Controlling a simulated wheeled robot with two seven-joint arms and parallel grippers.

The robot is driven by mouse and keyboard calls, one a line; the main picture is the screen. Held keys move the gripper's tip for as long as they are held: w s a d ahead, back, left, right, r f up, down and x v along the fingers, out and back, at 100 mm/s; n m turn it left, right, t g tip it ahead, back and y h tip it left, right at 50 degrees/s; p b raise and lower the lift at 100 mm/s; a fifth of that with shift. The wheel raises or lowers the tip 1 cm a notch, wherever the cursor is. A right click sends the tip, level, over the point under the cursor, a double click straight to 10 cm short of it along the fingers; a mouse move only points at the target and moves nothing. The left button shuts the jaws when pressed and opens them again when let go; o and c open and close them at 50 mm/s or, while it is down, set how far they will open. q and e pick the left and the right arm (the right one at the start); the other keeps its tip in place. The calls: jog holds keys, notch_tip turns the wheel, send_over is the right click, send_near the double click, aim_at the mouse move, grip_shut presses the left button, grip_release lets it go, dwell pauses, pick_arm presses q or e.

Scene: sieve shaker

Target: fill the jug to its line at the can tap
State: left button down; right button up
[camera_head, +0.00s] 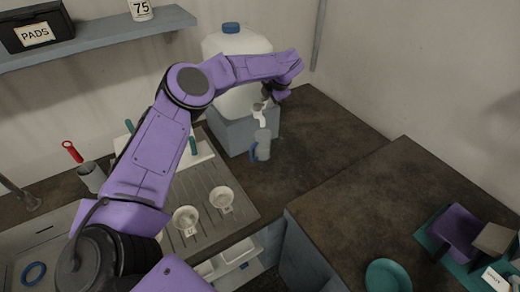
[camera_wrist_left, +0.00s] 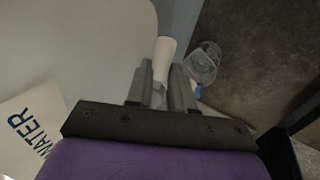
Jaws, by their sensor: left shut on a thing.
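The white water can (camera_head: 222,45) with a blue cap stands on a grey block (camera_head: 238,135) at the back. Its white tap (camera_head: 260,116) points out above the clear jug (camera_head: 263,140), which stands upright on the dark counter with its blue handle to the left. My left gripper (camera_head: 269,98) is at the tap, above the jug. In the left wrist view its fingers (camera_wrist_left: 160,88) are shut on the white tap part (camera_wrist_left: 165,52), and the jug (camera_wrist_left: 203,64) is beside them. The jug's line and water level are too small to tell. My right gripper is out of view.
A grey drainer (camera_head: 205,180) with two small white sieves or cups (camera_head: 221,198) is left of the jug. The counter right of the jug is clear.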

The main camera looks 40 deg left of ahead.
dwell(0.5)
pick_arm(q)
jog(key=m, duration=0.2)
jog(key=s+m+t+h+p, duration=0.1)
jog(key=m, duration=0.1)
jog(key=d+m+t+p, duration=0.1)
jog(key=m, duration=0.1)
jog(key=shift+s+d+h, duration=0.1)
jog(key=shift+s+h, duration=0.2)
jog(key=shift+s, duration=0.05)
jog(key=shift+f, duration=0.15)
dwell(1.7)
jog(key=n, duration=0.2)
jog(key=w+a+n+g+y, duration=0.1)
jog(key=n, duration=0.1)
jog(key=n+g+b, duration=0.1)
jog(key=n, duration=0.1)
jog(key=shift+w+a+y, duration=0.15)
jog(key=shift+w+y, duration=0.15)
dwell(0.4)
